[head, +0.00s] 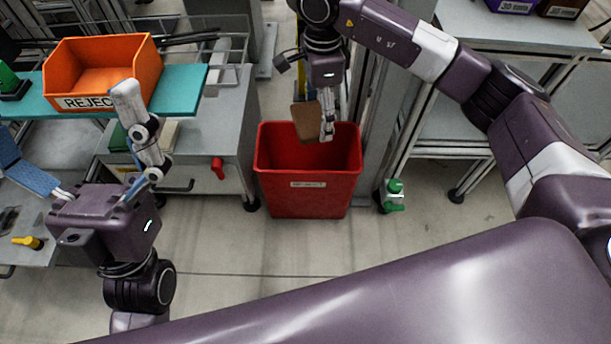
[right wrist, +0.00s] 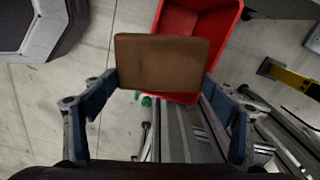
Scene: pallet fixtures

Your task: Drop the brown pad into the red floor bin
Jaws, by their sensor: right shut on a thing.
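The brown pad (head: 305,120) is in my right gripper (head: 325,122), over the back part of the red floor bin (head: 310,196). In the right wrist view the pad (right wrist: 161,62) spans between the blue fingertips of the right gripper (right wrist: 160,84). The bin (right wrist: 222,22) shows behind and beyond the pad there, partly hidden by it. The bin stands upright on the floor with a label on its front. My left gripper (head: 85,150) is open and empty at the left, with its fingers wide apart.
An orange REJECT bin (head: 102,68) sits on a teal shelf (head: 185,90) at the left. A grey cabinet (head: 225,135) stands left of the red bin. A post and a green item (head: 394,192) are close on its right. Floor in front is clear.

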